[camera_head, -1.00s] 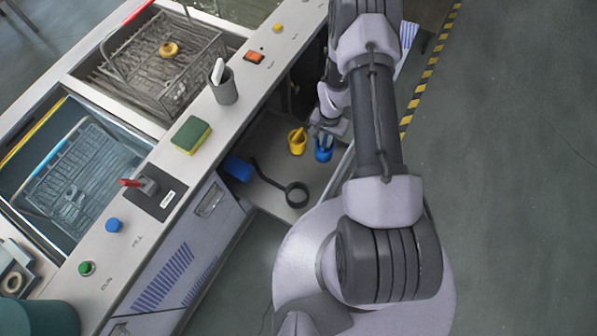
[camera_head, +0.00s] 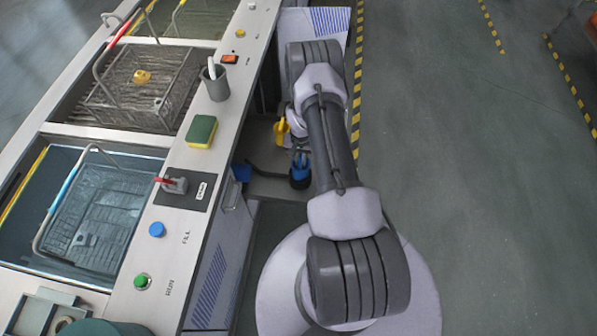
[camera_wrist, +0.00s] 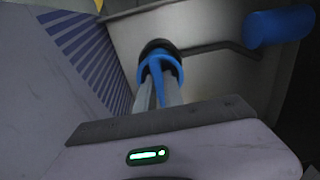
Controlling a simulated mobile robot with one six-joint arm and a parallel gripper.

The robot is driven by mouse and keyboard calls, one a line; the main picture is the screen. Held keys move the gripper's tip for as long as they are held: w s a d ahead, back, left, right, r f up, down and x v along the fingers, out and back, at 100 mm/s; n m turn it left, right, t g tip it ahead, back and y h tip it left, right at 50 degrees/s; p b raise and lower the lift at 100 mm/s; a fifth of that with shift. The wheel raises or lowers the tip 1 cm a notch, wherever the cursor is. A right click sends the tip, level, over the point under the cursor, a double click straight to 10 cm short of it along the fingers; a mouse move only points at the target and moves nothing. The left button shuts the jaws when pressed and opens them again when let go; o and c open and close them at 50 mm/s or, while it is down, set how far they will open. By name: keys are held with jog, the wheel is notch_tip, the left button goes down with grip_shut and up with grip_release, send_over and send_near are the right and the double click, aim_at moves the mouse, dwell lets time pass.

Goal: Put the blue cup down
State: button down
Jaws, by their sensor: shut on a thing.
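The blue cup (camera_head: 300,179) is low at the drawer's right side in the head view. In the wrist view the blue cup (camera_wrist: 160,66) shows just ahead of my gripper (camera_wrist: 158,88), whose two grey fingers are shut on it. My gripper (camera_head: 300,160) is partly hidden by my arm in the head view. A black ring (camera_wrist: 158,45) on a bent dark rod (camera_wrist: 207,46) shows right at the cup; I cannot tell whether the cup is inside it or above it. The rod leads to a blue cylindrical handle (camera_wrist: 278,26), also in the head view (camera_head: 241,172).
A yellow cup (camera_head: 281,132) stands behind the blue cup. The open drawer (camera_head: 278,188) has a wall close beside the cup. The counter holds a sponge (camera_head: 201,131), a grey cup (camera_head: 215,84) and a red-handled lever (camera_head: 174,184).

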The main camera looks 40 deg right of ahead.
notch_tip(320, 180, down, 3)
jog(key=shift+f+b, duration=0.15)
jog(key=shift+b, duration=0.3)
jog(key=shift+a, duration=0.1)
jog(key=shift+f, duration=0.15)
jog(key=c, duration=1.5)
grip_release()
jog(key=shift+o, duration=0.2)
